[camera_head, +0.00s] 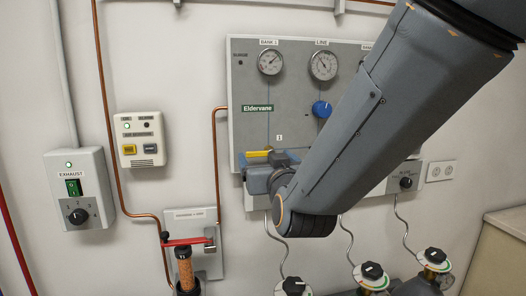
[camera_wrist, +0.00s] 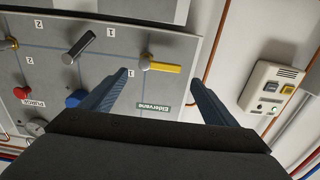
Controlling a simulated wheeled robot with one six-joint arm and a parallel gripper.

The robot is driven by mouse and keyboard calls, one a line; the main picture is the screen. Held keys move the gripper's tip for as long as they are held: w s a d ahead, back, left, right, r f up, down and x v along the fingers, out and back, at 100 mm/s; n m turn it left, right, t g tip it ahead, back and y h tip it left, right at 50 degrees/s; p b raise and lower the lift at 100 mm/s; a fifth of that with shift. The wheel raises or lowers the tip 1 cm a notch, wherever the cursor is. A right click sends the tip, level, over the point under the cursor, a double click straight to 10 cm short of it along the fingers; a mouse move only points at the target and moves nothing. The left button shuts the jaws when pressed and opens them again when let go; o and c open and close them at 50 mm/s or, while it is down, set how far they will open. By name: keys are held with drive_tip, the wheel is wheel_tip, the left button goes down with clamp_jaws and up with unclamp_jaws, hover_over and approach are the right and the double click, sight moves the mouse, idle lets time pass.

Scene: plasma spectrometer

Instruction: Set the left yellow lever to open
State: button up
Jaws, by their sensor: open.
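The left yellow lever (camera_head: 257,153) is on the grey panel below the Eldervane label and lies roughly horizontal. In the wrist view, which is turned upside down, the yellow lever (camera_wrist: 166,68) shows whole, its round pivot at its left end. My gripper (camera_head: 255,170) is just below and in front of the lever in the head view and partly covers the panel there. In the wrist view my gripper (camera_wrist: 160,78) is open and empty. Its two blue-grey fingers stand on either side of the lever in the picture, with a visible gap to each.
The blue knob (camera_head: 322,109) and gauges (camera_head: 270,62) are above. A gas detector box (camera_head: 140,139) and copper pipe (camera_head: 216,150) are to the left. My arm hides the panel's right part.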

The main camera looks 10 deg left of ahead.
sight(262, 153)
drive_tip(key=shift+p+x, duration=0.85)
drive_tip(key=shift+x, duration=1.8)
drive_tip(key=c, duration=1.5)
drive_tip(key=shift+o, duration=0.2)
